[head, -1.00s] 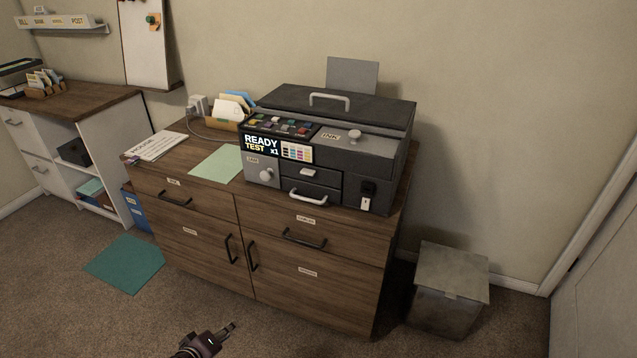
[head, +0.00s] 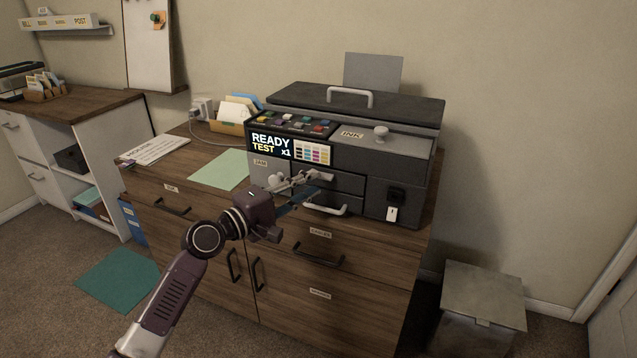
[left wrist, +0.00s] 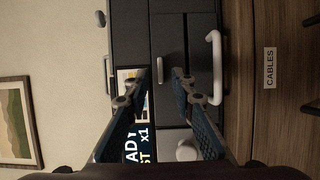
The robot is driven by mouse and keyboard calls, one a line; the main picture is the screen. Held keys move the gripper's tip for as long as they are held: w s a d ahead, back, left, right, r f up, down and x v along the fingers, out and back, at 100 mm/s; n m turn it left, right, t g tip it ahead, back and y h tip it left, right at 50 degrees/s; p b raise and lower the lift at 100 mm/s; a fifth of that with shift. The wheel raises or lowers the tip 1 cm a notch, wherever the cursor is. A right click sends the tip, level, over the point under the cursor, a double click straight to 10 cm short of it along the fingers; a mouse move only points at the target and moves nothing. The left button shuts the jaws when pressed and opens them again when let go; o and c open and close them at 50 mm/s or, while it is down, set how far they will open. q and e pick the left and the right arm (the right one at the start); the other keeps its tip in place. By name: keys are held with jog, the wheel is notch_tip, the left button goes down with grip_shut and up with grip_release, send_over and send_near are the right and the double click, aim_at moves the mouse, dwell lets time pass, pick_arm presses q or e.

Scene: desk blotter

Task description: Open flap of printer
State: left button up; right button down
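The dark grey printer (head: 415,160) stands on the wooden cabinet. Its top lid (head: 400,104) lies down with a pale handle. The flap labelled INK (head: 352,134), with a round knob (head: 381,132), looks closed. The front JAM panel (head: 262,170) is partly hidden by my gripper; its pale knob (left wrist: 187,150) shows in the left wrist view. Two small front drawers look shut, the lower with a pale handle (left wrist: 217,68). My left gripper (head: 320,184) is open and empty in front of these drawers; its fingertips (left wrist: 161,74) are apart. My right gripper is out of view.
A green sheet (head: 220,170) and a card holder (head: 232,124) stand left of the printer on the cabinet top (head: 180,150). A grey bin (head: 484,300) stands on the floor at right. The wall is close behind.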

aim_at(322, 178)
pick_arm(q)
jog(key=shift+x, duration=1.55)
jog(key=shift+c, duration=0.6)
grip_shut()
